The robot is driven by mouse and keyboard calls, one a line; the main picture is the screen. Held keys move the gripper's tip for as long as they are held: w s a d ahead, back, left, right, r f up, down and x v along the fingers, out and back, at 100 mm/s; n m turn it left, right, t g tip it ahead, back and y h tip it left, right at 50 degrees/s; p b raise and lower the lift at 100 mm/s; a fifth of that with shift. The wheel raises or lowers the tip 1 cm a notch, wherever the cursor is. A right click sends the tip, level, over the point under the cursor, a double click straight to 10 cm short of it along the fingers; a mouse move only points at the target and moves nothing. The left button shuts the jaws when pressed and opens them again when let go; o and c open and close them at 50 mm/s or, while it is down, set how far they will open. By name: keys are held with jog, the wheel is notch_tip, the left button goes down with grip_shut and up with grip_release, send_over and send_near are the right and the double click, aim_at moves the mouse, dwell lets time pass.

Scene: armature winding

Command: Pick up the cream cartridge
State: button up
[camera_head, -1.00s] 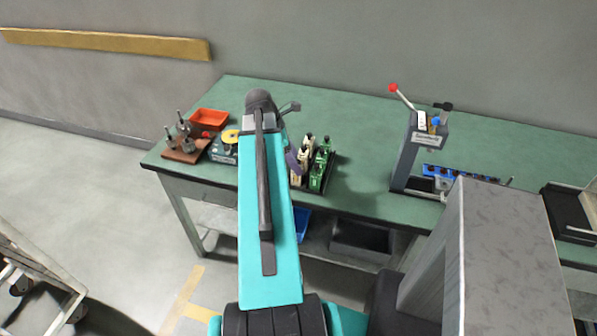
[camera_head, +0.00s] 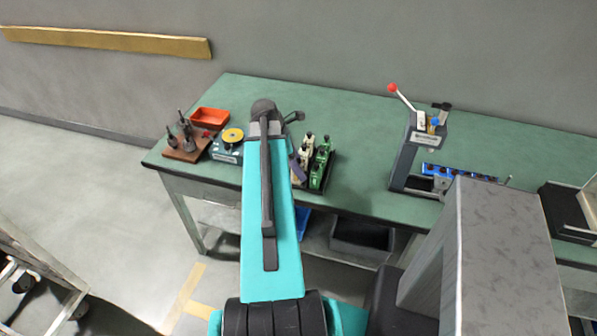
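Several cream cartridges (camera_head: 304,158) stand upright in a dark tray (camera_head: 322,191) on the green bench, in a row to the left of the green cartridges (camera_head: 318,172). My teal arm reaches over the bench just left of the tray and hides part of its left side.
An orange bin (camera_head: 210,117), a wooden stand with dark tools (camera_head: 184,150) and a device with a yellow disc (camera_head: 233,136) lie left of my arm. A lever press (camera_head: 412,160) stands right. The bench (camera_head: 360,140) is clear between tray and press.

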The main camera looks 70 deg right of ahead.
jog(key=shift+c, duration=0.3)
jog(key=c, duration=1.1)
jog(key=shift+r, duration=0.15)
jog(key=shift+r+b, duration=1.1)
jog(key=shift+r, duration=3.75)
